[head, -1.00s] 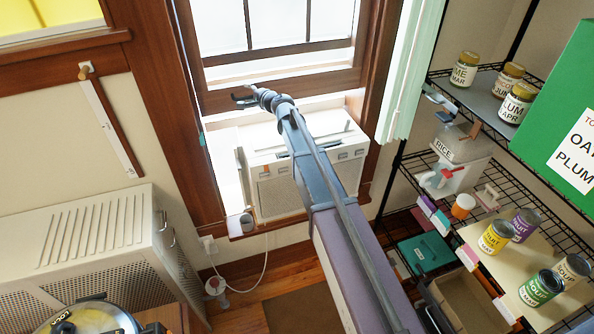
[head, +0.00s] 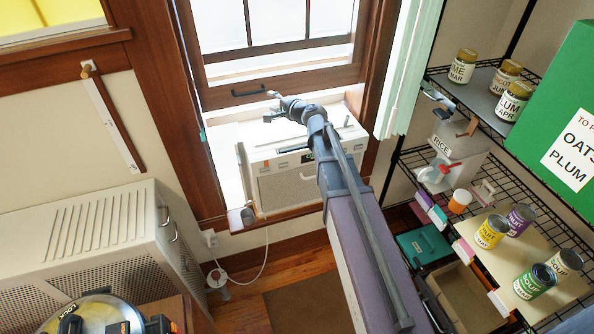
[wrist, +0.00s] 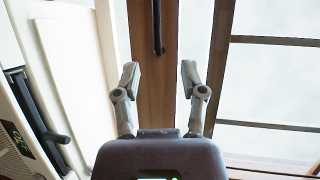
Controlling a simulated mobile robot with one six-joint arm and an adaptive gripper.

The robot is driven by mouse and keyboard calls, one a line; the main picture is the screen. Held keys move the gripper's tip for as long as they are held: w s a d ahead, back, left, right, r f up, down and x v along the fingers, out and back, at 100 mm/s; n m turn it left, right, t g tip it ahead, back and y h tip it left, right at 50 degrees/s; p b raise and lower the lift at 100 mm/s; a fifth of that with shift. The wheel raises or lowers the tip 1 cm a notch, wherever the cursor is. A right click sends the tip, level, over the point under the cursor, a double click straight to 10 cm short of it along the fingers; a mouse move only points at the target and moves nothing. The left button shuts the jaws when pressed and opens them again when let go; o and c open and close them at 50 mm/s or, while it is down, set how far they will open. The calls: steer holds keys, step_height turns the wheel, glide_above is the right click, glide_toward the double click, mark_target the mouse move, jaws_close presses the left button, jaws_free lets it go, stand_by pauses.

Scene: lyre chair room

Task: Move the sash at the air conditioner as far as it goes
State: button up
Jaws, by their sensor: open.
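The window sash (head: 330,75) is a brown wooden frame with panes, standing above the white air conditioner (head: 285,185) in the window opening. A gap shows between its bottom rail and the air conditioner. A dark bar handle (head: 248,92) sits on the rail; it also shows at the top of the wrist view (wrist: 157,28). My gripper (head: 270,106) is open and empty, right of and slightly below the handle in the head view. In the wrist view my gripper (wrist: 160,75) has its fingers spread over the wooden rail (wrist: 155,95), with the handle beyond the fingertips, apart from them.
A wire shelf (head: 480,185) with jars, cans and a rice container stands at the right, beside pale green curtains (head: 412,70). A large green box (head: 560,90) is at far right. A beige perforated cabinet (head: 80,235) stands at the left. Some floor (head: 245,290) is clear.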

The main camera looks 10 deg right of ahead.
steer(key=s+d+f+n+g+h+b, duration=0.2)
steer(key=s+d+f+n+g, duration=0.1)
steer(key=s+f, duration=0.5)
steer(key=s+d+f+n+g+h+b, duration=0.1)
steer(key=s+d+f+n+g+h, duration=0.1)
steer(key=s+f+n+g, duration=0.3)
steer(key=shift+s+d+f+n+b, duration=0.4)
steer(key=shift+s+f, duration=0.95)
steer(key=shift+s, duration=0.35)
steer(key=m+t+y+p, duration=0.3)
steer(key=m+t+y, duration=0.1)
steer(key=m+t, duration=0.45)
glide_toward(251, 94)
steer(key=shift+s+d+r+m, duration=0.25)
steer(key=shift+s+d, duration=0.2)
steer(key=shift+s, duration=0.15)
steer(key=shift+s+d+r+m, duration=0.1)
steer(key=shift+s+d+r, duration=0.15)
steer(key=shift+s+d, duration=0.25)
steer(key=shift+a, duration=0.15)
steer(key=b+x, duration=0.1)
steer(key=x, duration=0.5)
steer(key=b+x, duration=0.1)
steer(key=x, duration=0.6)
steer(key=shift+w+a+f+b, duration=0.15)
steer(key=shift+w+f+b, duration=0.1)
steer(key=shift+b, duration=0.05)
